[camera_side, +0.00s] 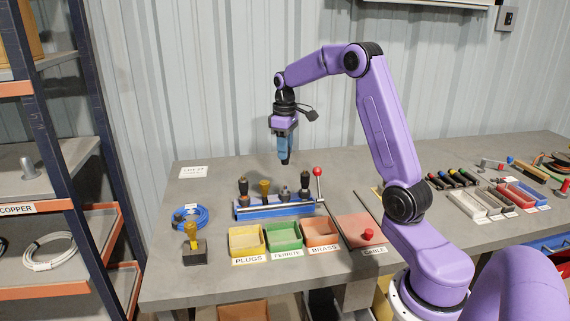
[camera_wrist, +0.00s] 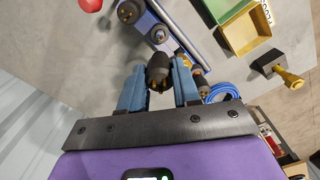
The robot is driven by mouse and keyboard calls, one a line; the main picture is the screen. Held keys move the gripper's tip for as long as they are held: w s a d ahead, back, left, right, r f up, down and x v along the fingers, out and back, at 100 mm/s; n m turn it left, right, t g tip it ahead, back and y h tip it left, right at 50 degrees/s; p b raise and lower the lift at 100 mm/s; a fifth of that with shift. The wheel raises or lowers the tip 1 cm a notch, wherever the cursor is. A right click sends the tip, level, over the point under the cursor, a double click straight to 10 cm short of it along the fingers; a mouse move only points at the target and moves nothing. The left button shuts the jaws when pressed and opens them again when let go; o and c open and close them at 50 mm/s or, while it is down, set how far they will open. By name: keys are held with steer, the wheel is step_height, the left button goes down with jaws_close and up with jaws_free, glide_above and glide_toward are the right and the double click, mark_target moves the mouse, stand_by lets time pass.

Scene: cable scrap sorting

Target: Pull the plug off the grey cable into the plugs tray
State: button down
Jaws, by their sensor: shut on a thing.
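My gripper (camera_side: 285,150) is shut on a black plug, raised in the air above the blue rack (camera_side: 277,208). In the wrist view the black plug (camera_wrist: 158,73) sits between the two blue fingers, brass-coloured pins showing. I cannot tell whether any cable hangs from it. Several plug-like pieces stand in the rack: a black one (camera_side: 243,186), a yellow one (camera_side: 265,187), a small greyish one (camera_side: 285,193) and a black one (camera_side: 305,181). The yellow plugs tray (camera_side: 231,248) stands in front of the rack, its visible inside empty. No grey cable is clearly identifiable.
Green (camera_side: 284,248) and reddish (camera_side: 321,245) trays stand right of the plugs tray. A red-knobbed lever (camera_side: 317,171) rises at the rack's right end. A blue cable coil (camera_side: 190,217) and a yellow-handled block (camera_side: 193,250) are at left. Air around my gripper is clear.

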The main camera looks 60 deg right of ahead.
steer(key=s+a+n, duration=0.2)
steer(key=a+n, duration=0.4)
steer(key=a, duration=1.3)
step_height(320, 180, down, 13)
steer(key=shift+d+r, duration=0.15)
steer(key=shift+f, duration=2.15)
steer(key=shift+f, duration=0.6)
steer(key=c, duration=0.7)
jaws_free()
steer(key=shift+c, duration=0.2)
steer(key=shift+r, duration=0.15)
